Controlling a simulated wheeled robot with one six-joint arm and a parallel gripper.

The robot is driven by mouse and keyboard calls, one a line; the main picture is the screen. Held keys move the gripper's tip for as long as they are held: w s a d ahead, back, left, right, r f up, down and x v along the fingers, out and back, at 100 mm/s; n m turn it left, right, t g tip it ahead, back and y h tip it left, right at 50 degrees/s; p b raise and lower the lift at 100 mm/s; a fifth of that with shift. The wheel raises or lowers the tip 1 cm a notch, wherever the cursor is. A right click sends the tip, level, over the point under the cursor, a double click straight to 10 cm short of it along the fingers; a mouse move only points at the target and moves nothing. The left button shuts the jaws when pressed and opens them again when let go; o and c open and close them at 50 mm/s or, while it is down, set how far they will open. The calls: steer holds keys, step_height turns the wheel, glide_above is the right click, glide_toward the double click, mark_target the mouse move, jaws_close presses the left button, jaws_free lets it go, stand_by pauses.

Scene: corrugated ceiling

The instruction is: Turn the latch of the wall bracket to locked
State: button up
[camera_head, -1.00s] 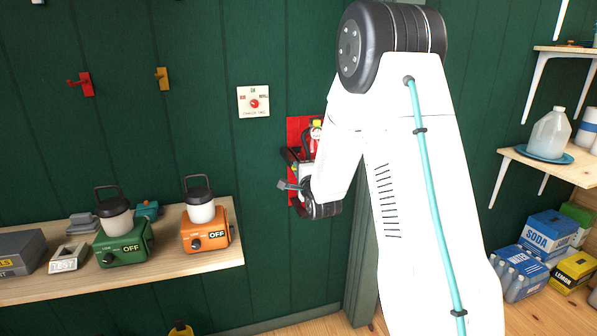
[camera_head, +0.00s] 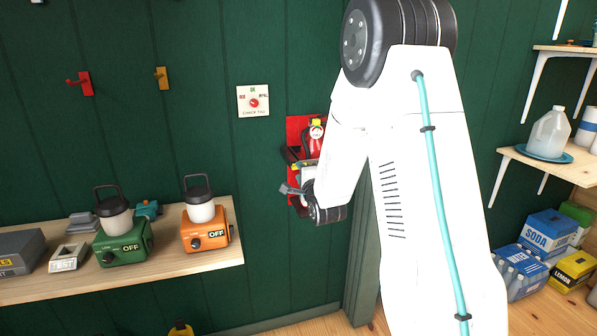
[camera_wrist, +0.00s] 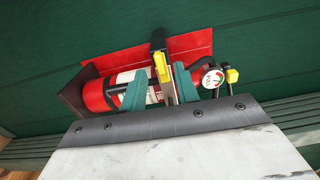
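The wall bracket is a red back plate (camera_head: 293,127) on the green wall, also in the wrist view (camera_wrist: 190,45). It holds a red fire extinguisher (camera_head: 314,143), which lies across the wrist view (camera_wrist: 93,95) with its gauge at right. A dark strap with a metal buckle and a yellow latch (camera_wrist: 161,67) crosses the extinguisher. My gripper (camera_wrist: 160,78) is open, its two teal fingers apart on either side of the buckle and latch. I cannot tell whether they touch it. In the head view my gripper (camera_head: 290,189) is beside the bracket's lower part, and my arm hides its right side.
A check-tag plate with a red knob (camera_head: 254,102) is on the wall left of the bracket. A second yellow piece (camera_wrist: 232,76) shows beside the gauge. Shelves and boxes stand at right.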

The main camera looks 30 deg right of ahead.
steer(key=v, duration=0.5)
stand_by(0.4)
step_height(320, 180, down, 9)
steer(key=s+n+g+y, duration=0.1)
steer(key=s+n+g, duration=0.2)
steer(key=n+g, duration=0.15)
steer(key=s+a+n+g+y, duration=0.2)
steer(key=s+a+n+g, duration=0.3)
steer(key=s+g, duration=0.15)
steer(key=s+a+r+n+g, duration=0.1)
steer(key=s+a+r+n, duration=0.3)
steer(key=s, duration=0.5)
steer(key=s+a+r+n+g+y, duration=0.1)
steer(key=s+a+r+n, duration=0.3)
steer(key=s, duration=0.5)
steer(key=s+a+r+n+g+y, duration=0.1)
steer(key=s+a+r+n+g, duration=0.2)
steer(key=s+a+r, duration=0.4)
step_height(320, 180, up, 2)
steer(key=s+n, duration=0.1)
steer(key=s, duration=0.1)
steer(key=shift+s, duration=0.4)
